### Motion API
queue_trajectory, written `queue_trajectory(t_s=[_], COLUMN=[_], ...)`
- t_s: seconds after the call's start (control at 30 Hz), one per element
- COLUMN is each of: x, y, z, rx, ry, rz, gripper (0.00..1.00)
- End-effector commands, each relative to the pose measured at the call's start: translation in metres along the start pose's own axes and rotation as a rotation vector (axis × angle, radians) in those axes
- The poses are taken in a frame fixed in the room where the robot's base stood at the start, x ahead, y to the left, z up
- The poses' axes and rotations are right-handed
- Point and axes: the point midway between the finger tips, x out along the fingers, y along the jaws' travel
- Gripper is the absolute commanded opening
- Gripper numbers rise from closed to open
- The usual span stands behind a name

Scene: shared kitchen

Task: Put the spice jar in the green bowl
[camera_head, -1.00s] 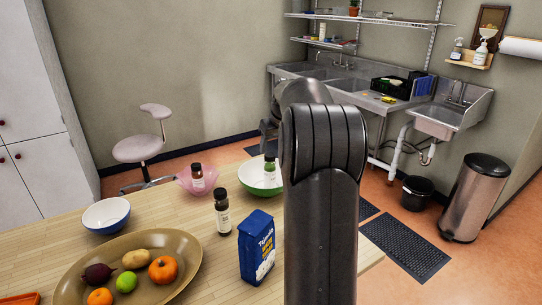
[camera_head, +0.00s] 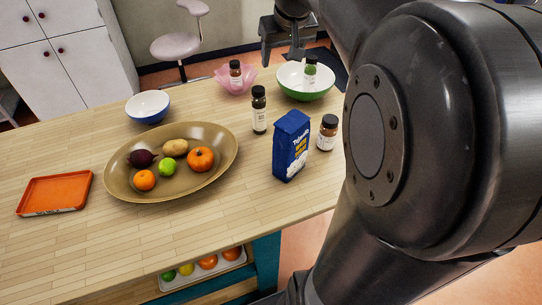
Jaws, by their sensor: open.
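The green bowl (camera_head: 283,87), white inside, stands at the far right of the wooden table. A small jar with a dark cap and green contents (camera_head: 310,72) is upright at the bowl, apparently inside it. Other dark-capped jars are a brown one in the pink bowl (camera_head: 235,74), a tall dark one (camera_head: 259,110) on the table, and a brown one (camera_head: 327,133) beside the blue bag. I cannot tell which is the spice jar. My gripper (camera_head: 281,54) is open and empty, above and behind the green bowl, partly cut off by the top edge.
The blue bag (camera_head: 290,146) stands in front of the green bowl. A pink bowl (camera_head: 225,84), blue bowl (camera_head: 147,106), brown fruit platter (camera_head: 119,186) and orange tray (camera_head: 57,193) occupy the table. Its front left is bare. My arm hides the right side.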

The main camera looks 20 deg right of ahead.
Motion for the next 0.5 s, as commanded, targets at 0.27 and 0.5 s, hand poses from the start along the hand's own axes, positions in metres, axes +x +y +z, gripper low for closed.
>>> queue_trajectory(t_s=[0.27,0.5], x=[-0.029,-0.028], y=[-0.068,-0.099], z=[0.103,0.191], rx=[-0.021,-0.029], ry=[0.034,0.06], rz=[-0.011,-0.029], gripper=[0.6,0.6])
